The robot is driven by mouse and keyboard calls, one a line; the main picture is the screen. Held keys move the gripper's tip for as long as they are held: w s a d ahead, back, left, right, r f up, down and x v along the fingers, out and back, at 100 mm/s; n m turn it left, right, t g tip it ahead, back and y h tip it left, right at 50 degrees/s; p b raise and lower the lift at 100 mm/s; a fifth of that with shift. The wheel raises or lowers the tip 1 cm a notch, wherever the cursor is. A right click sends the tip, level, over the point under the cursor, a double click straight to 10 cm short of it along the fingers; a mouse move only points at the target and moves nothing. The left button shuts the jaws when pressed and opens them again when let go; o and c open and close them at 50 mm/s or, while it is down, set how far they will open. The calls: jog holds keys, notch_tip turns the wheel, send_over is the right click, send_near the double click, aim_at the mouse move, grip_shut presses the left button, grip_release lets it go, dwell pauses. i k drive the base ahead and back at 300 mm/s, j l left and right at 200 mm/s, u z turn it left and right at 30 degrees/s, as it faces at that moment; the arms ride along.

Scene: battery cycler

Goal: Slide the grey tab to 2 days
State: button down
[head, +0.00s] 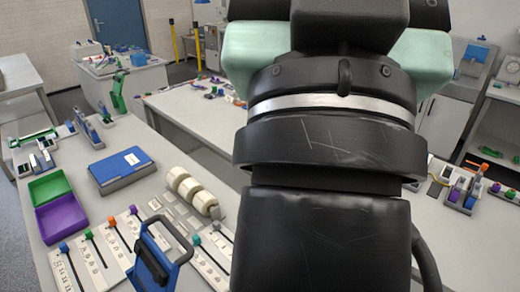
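Several white slider boards with dark slots lie on the near bench in the head view. A small grey tab (216,226) shows at the upper end of a slot on the rightmost visible board (222,246), close to my arm. The board's markings are too small to read, so I cannot tell which one says 2 days. The lower part of this board is partly cut off by my arm. My arm fills the middle and right of the view. My gripper's fingers do not show, so their place relative to the tab is hidden.
Other sliders have teal (197,240), blue (64,247), green (88,234), orange (112,220) and purple (133,210) tabs. A blue upright frame (150,262) stands between the boards. White rolls (190,189), a blue box (120,166) and an open green-purple case (62,219) lie behind.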

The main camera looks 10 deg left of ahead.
aim_at(217, 226)
jog(key=i+j+u, duration=0.25)
jog(key=i+j, duration=0.15)
jog(key=j, duration=0.15)
jog(key=i+j+u, duration=0.3)
jog(key=i+j, duration=0.1)
jog(key=j, duration=0.05)
